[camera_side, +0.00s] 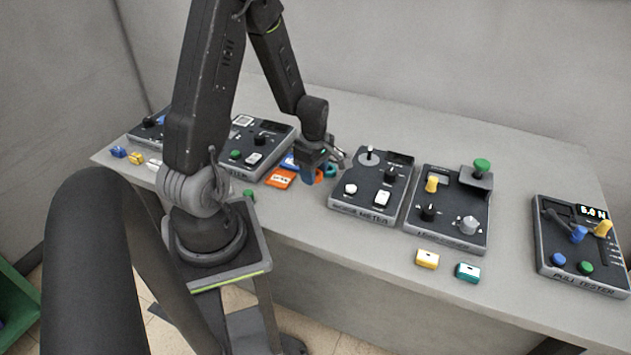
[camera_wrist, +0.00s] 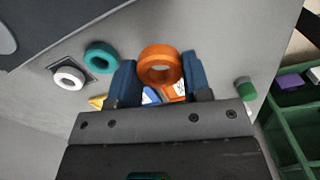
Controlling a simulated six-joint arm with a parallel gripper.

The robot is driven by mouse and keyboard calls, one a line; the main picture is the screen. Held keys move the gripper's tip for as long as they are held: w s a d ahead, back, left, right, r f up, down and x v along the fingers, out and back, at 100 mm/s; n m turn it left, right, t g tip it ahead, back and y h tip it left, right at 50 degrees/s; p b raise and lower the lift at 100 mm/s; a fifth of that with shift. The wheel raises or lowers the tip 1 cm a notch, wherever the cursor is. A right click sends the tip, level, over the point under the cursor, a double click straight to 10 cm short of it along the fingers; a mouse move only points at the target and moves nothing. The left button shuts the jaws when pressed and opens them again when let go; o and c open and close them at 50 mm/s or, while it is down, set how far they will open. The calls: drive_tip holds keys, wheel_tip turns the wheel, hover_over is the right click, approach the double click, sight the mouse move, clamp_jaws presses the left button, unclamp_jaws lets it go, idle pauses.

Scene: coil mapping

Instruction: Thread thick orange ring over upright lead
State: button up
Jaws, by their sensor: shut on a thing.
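The thick orange ring (camera_wrist: 160,53) is between the two blue fingers of my gripper (camera_wrist: 158,78) in the wrist view, with its hole facing the camera. In the side view my gripper (camera_side: 319,168) is low over the table, left of the core meter box (camera_side: 362,202), and only a bit of orange shows at it. A thin upright lead (camera_side: 369,150) stands on a round pale disc at the back left of that box. The ring is apart from the lead, which I cannot make out in the wrist view.
Orange labelled blocks (camera_side: 279,178) lie left of the gripper. Other instrument boxes stand on both sides, including one with a green knob (camera_side: 482,165). The table behind the boxes is clear.

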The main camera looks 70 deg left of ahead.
drive_tip(key=s+a+r, duration=0.5)
drive_tip(key=s+r, duration=0.1)
drive_tip(key=s, duration=0.3)
drive_tip(key=r+m, duration=0.2)
drive_tip(key=m, duration=0.7)
hover_over(371, 147)
drive_tip(key=shift+s+a+f, duration=0.1)
drive_tip(key=shift+a+f, duration=0.05)
drive_tip(key=shift+a, duration=0.05)
drive_tip(key=shift+d+f+m, duration=0.1)
drive_tip(key=shift+f+m, duration=0.15)
drive_tip(key=shift+m, duration=0.05)
drive_tip(key=shift+f, duration=2.35)
drive_tip(key=shift+f, duration=0.5)
drive_tip(key=o, duration=1)
drive_tip(key=shift+o, duration=0.3)
